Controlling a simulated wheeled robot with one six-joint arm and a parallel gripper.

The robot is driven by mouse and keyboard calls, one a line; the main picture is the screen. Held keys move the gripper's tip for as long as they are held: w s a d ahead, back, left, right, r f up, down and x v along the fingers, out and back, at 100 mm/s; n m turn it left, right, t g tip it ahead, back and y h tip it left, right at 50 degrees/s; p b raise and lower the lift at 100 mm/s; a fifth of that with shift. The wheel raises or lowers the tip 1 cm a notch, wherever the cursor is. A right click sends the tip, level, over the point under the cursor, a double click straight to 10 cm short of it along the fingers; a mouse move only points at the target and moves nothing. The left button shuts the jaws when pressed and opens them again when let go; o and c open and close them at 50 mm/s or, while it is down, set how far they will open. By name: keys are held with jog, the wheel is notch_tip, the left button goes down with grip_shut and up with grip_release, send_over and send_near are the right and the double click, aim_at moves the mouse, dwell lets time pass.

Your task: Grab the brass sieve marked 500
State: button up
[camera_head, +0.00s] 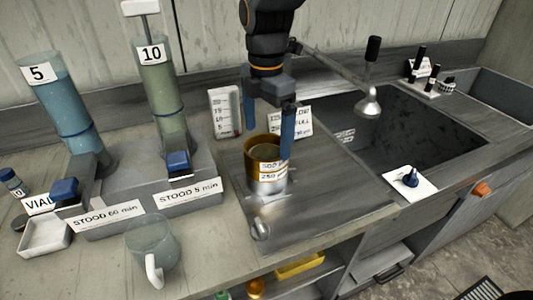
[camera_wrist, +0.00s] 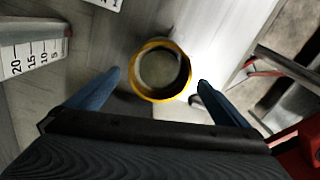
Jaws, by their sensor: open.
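The brass sieve (camera_head: 262,153) is a round open ring at the top of a short stack at the front of the sink unit. A small white label on its front seems to read 500, partly blurred. A silvery sieve (camera_head: 267,187) with a label reading 250 sits directly under it. My gripper (camera_head: 268,140) is open and points down over the stack, with one blue finger at its right side and the other behind its left. In the wrist view, the brass rim (camera_wrist: 160,99) lies between my gripper's fingertips (camera_wrist: 160,77), with a gap on each side. Contact is not visible.
Two tall cylinders, blue (camera_head: 68,100) and green (camera_head: 160,90), stand to the left. A clear mug (camera_head: 150,245) is at front left. The dark sink basin (camera_head: 410,130) is to the right.

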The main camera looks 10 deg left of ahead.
aim_at(267, 154)
jog(key=shift+f, duration=1.3)
jog(key=c, duration=1.4)
